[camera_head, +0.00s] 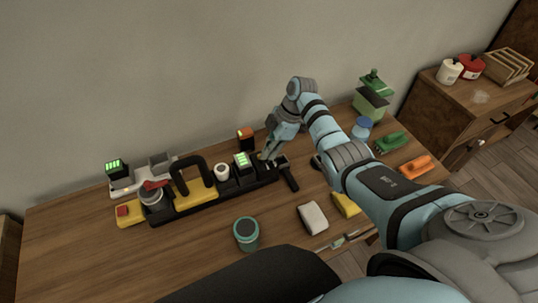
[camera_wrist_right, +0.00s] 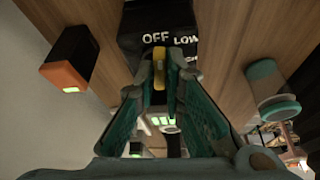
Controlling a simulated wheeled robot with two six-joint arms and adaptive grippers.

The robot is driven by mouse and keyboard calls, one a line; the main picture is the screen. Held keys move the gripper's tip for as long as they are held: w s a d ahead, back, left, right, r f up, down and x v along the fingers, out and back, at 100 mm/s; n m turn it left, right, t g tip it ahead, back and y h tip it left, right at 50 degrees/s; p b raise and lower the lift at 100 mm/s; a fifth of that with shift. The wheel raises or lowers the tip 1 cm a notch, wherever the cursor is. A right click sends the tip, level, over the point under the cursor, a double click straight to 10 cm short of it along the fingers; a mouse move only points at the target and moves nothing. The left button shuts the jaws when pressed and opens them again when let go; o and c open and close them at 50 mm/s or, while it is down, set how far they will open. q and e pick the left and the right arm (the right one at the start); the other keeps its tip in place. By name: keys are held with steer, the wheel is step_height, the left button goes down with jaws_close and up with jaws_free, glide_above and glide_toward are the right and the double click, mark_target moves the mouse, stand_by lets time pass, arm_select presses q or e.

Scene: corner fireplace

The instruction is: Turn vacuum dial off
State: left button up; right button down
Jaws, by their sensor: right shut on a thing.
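The vacuum's black panel (camera_wrist_right: 155,22) shows white "OFF" and "LOW" labels in the right wrist view; further lettering is cut off by my finger. A yellow dial pointer (camera_wrist_right: 159,70) stands between my fingertips, just below "OFF". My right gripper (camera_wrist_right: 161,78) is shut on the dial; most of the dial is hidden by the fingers. In the head view my right gripper (camera_head: 268,156) reaches down to the right end of the long black unit (camera_head: 262,177), where the dial is too small to make out. My left gripper is not in view.
A yellow device with a black handle (camera_head: 195,188), a white roll (camera_head: 222,170) and a green-lit battery (camera_head: 242,159) stand left of the gripper. An orange-black block (camera_head: 245,138) is close behind. A teal can (camera_head: 246,233) stands in front. The table's front left is clear.

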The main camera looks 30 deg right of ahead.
steer(key=shift+f+n+g+b, duration=0.1)
steer(key=shift+n+g+b, duration=0.3)
steer(key=shift+n+b, duration=0.5)
steer(key=c, duration=1.7)
jaws_free()
steer(key=shift+w, duration=0.1)
steer(key=shift+d+r, duration=0.1)
steer(key=shift+r, duration=0.25)
steer(key=v, duration=1.1)
steer(key=shift+d+r, duration=0.1)
steer(key=shift+r, duration=0.05)
